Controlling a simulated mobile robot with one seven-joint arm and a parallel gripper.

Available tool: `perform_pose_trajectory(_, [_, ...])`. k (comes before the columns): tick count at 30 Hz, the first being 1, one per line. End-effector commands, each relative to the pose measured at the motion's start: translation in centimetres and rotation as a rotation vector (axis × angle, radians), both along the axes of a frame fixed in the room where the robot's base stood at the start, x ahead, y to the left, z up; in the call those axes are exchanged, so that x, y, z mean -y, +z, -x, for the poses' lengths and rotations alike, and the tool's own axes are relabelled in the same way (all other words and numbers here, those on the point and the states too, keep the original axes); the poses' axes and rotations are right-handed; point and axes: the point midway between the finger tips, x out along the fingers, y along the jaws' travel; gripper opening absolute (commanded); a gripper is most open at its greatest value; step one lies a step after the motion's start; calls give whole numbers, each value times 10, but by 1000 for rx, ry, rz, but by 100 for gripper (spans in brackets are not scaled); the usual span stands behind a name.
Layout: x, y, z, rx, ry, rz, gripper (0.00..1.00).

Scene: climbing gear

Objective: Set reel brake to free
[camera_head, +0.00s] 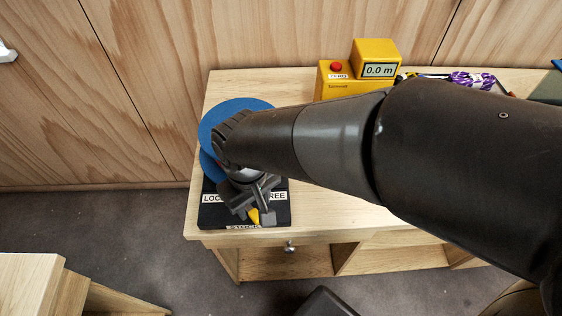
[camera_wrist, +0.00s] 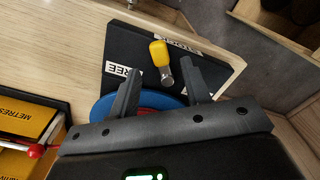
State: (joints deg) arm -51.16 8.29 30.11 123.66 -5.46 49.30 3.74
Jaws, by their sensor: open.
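The reel shows as a blue disc (camera_head: 238,106) on a black base (camera_head: 212,218), mostly behind my arm. The base carries a partly covered "LOC…" label (camera_head: 213,198) on the left and a "FREE" label (camera_head: 277,196) on the right. The brake lever has a yellow grip (camera_wrist: 159,53) on a metal stem; it also shows in the head view (camera_head: 254,216) between the two labels. My gripper (camera_wrist: 160,70) is open, its fingers on either side of the lever's stem with visible gaps.
A yellow meter box (camera_head: 376,58) reading "0.0 m", with a red zero button (camera_head: 336,67), stands at the back of the wooden bench (camera_head: 330,228). Purple patterned gear (camera_head: 472,79) lies to its right. Another wooden unit (camera_head: 30,285) stands at lower left.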

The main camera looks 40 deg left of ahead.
Motion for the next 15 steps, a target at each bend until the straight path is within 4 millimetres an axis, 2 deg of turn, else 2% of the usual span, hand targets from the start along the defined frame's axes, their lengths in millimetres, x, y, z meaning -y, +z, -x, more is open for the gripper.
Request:
perform_pose_trajectory(1, [0, -11, 0, -3, 0, 4, 44])
perform_pose_trajectory(6, [0, -34, 0, -1, -1, 2, 44])
perform_pose_trajectory(15, [0, -46, -1, 0, -1, -1, 44])
